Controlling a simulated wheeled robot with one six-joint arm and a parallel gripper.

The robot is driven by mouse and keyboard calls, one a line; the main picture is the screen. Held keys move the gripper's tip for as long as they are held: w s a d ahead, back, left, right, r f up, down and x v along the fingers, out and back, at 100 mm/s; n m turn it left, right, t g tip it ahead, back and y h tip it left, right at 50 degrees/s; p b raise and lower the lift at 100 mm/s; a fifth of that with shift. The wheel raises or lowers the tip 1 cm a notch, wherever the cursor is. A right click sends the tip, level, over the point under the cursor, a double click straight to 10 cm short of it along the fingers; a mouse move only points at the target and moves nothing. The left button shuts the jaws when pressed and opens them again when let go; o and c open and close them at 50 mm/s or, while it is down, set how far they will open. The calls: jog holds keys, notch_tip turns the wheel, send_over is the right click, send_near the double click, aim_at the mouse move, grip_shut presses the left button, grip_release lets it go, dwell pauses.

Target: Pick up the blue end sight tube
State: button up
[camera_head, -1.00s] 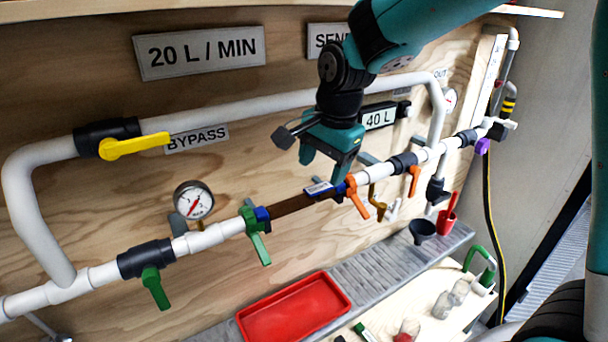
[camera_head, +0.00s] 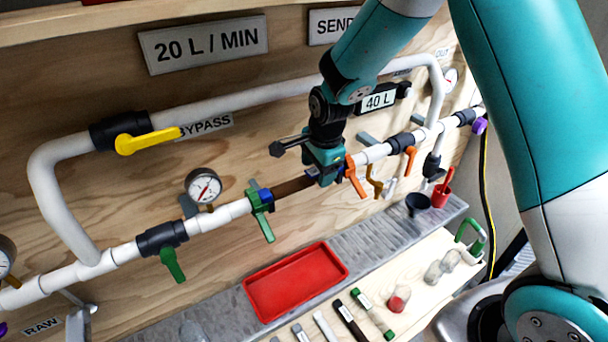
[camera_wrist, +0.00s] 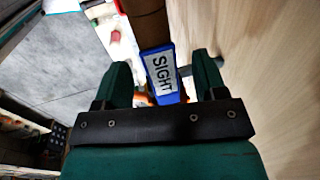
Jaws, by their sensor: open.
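The sight tube (camera_head: 292,187) is a brown tube with blue ends, set in line in the lower white pipe between a green-handled valve (camera_head: 262,204) and an orange-handled valve (camera_head: 355,177). My gripper (camera_head: 326,175) is at the tube's right part and hides some of it. In the wrist view, the blue end (camera_wrist: 163,88) carries a white SIGHT label and lies between my two open fingers (camera_wrist: 162,78), with the brown part (camera_wrist: 148,25) running up out of frame. Whether the fingers touch the tube cannot be told.
A red tray (camera_head: 296,284) lies below on the grey ledge. Several tubes and jars lie on the bench at the front. A gauge (camera_head: 203,187) stands left of the tube. The bypass pipe (camera_head: 250,97) and plywood wall are behind my gripper.

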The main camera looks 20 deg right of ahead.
jog(key=shift+w+f, duration=0.2)
jog(key=shift+f, duration=0.75)
jog(key=c, duration=1.1)
jog(key=shift+r, duration=0.1)
grip_shut()
